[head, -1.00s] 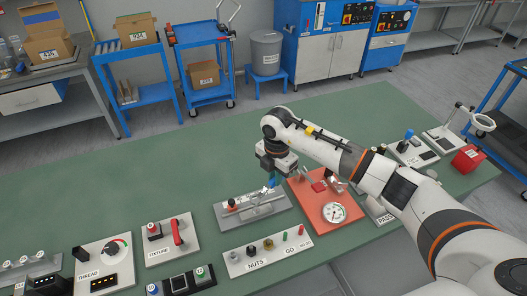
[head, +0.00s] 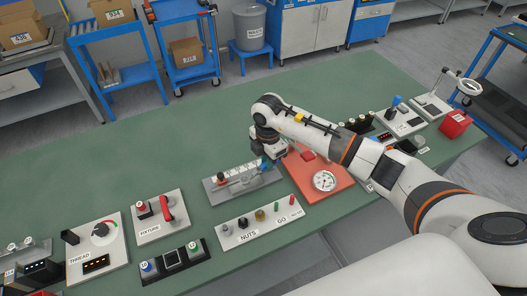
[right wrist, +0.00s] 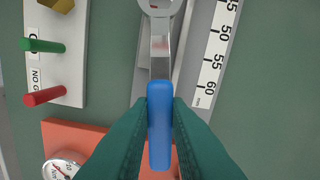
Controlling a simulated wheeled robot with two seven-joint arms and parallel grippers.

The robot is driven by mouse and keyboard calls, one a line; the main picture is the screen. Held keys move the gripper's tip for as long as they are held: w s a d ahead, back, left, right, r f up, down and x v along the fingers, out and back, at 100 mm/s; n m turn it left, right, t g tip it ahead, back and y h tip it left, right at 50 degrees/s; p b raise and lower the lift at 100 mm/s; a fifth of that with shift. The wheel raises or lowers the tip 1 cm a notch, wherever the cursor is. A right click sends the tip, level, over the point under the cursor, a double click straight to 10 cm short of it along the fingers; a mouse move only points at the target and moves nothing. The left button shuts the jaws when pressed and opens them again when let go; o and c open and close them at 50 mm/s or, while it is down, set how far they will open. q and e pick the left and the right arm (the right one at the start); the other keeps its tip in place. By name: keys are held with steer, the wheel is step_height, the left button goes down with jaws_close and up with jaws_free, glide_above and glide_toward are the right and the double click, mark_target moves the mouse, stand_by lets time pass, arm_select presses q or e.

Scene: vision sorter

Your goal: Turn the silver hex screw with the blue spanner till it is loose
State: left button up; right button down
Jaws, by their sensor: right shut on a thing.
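My right gripper (right wrist: 160,105) is shut on the blue handle of the spanner (right wrist: 159,125). The spanner's silver shank and head point to the top of the right wrist view, where the head is cut off by the frame edge. In the head view my right gripper (head: 270,157) hangs over the right end of a grey fixture plate (head: 214,201), with a bit of blue handle showing below it. I cannot make out the silver hex screw in either view. My left gripper is not in view.
An orange-red plate with a dial gauge (head: 325,181) lies right of the grey plate. The nuts and go/no-go board (head: 265,234) is in front. A ruler scale (right wrist: 212,55) runs beside the spanner. The green table (head: 110,160) is clear at the back left.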

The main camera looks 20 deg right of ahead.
steer(key=s+m+p, duration=0.2)
steer(key=shift+d+r+m, duration=0.1)
steer(key=shift+r+m, duration=0.15)
steer(key=shift+m, duration=0.05)
steer(key=s+m+p, duration=0.1)
steer(key=m+p, duration=0.1)
steer(key=s+m+p, duration=0.1)
steer(key=m+p, duration=0.1)
steer(key=shift+s+a+m+p, duration=0.3)
steer(key=shift+s+a+p, duration=0.05)
steer(key=shift+s+a, duration=0.05)
steer(key=shift+s+a+f+m, duration=0.1)
steer(key=shift+s+f+m, duration=0.1)
steer(key=shift+m, duration=0.2)
steer(key=shift+s+d+f+p, duration=0.1)
steer(key=shift+d+p, duration=0.1)
steer(key=shift+p, duration=0.15)
steer(key=shift+f, duration=0.15)
stand_by(0.7)
steer(key=shift+f, duration=0.65)
stand_by(1.1)
steer(key=shift+b, duration=0.35)
